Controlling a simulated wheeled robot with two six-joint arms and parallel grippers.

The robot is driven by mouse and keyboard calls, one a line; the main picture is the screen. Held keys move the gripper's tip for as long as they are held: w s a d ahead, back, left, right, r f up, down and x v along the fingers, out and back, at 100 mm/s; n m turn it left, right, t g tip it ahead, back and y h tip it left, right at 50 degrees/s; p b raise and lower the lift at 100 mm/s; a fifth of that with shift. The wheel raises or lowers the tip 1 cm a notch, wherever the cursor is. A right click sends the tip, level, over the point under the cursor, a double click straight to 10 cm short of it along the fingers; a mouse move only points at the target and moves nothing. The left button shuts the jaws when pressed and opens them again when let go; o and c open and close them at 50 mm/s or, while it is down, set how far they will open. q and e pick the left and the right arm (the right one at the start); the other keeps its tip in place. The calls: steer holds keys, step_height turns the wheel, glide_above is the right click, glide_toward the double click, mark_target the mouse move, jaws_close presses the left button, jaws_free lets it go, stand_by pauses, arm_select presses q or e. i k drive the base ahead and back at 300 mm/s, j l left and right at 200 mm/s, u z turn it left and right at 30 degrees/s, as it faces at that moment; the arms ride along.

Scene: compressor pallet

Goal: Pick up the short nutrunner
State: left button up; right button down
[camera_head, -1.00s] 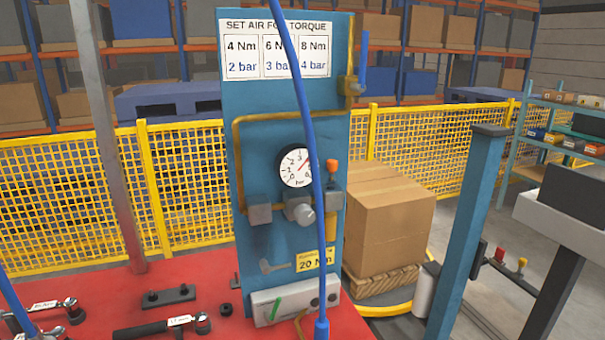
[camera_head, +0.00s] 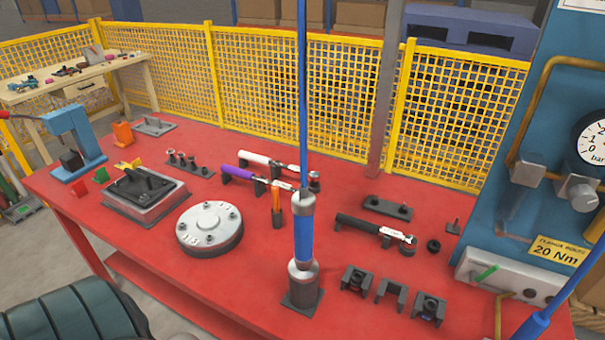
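A blue nutrunner (camera_head: 304,238) with grey metal ends stands upright near the table's front middle. A blue hose (camera_head: 302,90) runs straight up from its top. Its lower end meets a grey metal piece on a dark square base (camera_head: 301,298); I cannot tell whether it sits in it or only on it. A second blue hose (camera_head: 566,295) with a thick blue end is at the lower right; what it leads to is out of view. I cannot tell from this which nutrunner is the short one. Neither of my grippers is in view.
The red table (camera_head: 150,245) holds a round metal flange (camera_head: 209,228), black (camera_head: 372,228), purple (camera_head: 255,178) and white wrenches (camera_head: 270,161), and small black holders (camera_head: 391,296). A gauge panel (camera_head: 520,130) stands right. A dark ribbed body (camera_head: 70,312) is at lower left.

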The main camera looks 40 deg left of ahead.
mark_target(304, 268)
steer(key=u, duration=1.15)
